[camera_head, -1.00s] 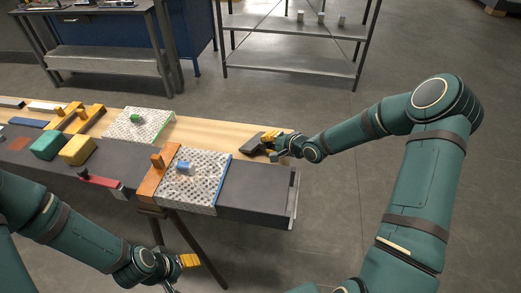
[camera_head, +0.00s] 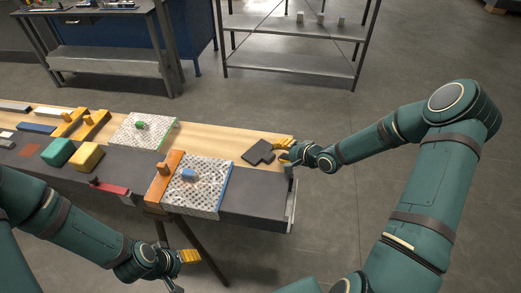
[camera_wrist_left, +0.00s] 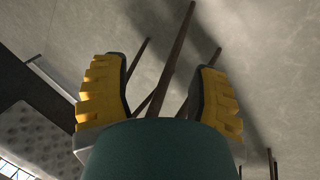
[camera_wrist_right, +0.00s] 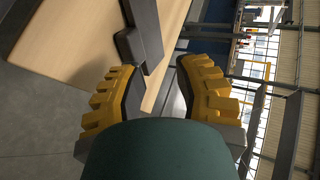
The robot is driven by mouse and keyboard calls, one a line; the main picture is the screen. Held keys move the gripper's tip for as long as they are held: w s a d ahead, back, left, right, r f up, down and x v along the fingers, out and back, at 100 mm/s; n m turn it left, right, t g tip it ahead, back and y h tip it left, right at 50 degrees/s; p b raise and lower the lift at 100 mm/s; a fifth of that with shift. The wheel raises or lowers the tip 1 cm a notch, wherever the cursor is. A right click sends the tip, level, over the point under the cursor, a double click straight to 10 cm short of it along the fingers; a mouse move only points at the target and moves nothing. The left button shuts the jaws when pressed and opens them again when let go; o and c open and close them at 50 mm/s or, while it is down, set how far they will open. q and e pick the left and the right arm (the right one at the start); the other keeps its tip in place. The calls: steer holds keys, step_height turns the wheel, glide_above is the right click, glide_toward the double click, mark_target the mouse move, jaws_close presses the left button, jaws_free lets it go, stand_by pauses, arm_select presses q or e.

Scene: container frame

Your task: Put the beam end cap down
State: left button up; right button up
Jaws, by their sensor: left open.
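The beam end cap, a dark grey stepped piece (camera_head: 257,152), lies on the wooden tabletop near its right end. In the right wrist view it (camera_wrist_right: 138,45) rests on the wood just beyond my right fingertips, apart from them. My right gripper (camera_head: 284,144) is open and empty beside the cap, on its right; a gap shows between its yellow fingers in the right wrist view (camera_wrist_right: 160,80). My left gripper (camera_head: 190,256) is open and empty in front of the table, below its edge; its wrist view (camera_wrist_left: 162,80) shows only floor and table legs between the fingers.
A perforated plate with a blue knob (camera_head: 205,195) and an orange bar (camera_head: 165,178) sits left of the bare dark table section (camera_head: 255,196). Another plate with a green knob (camera_head: 140,130) and yellow and green blocks lie further left. A metal shelf (camera_head: 290,62) stands behind.

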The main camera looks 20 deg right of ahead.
steer(key=shift+p+v, duration=0.6)
steer(key=shift+v, duration=0.3)
steer(key=shift+s+r, duration=0.1)
step_height(320, 180, up, 7)
steer(key=s+d+p, duration=0.1)
steer(key=s+p, duration=0.1)
steer(key=p, duration=0.6)
steer(key=shift+s+d+r+p, duration=0.15)
steer(key=shift+r+p, duration=0.05)
steer(key=shift+p, duration=0.1)
steer(key=shift+f, duration=0.1)
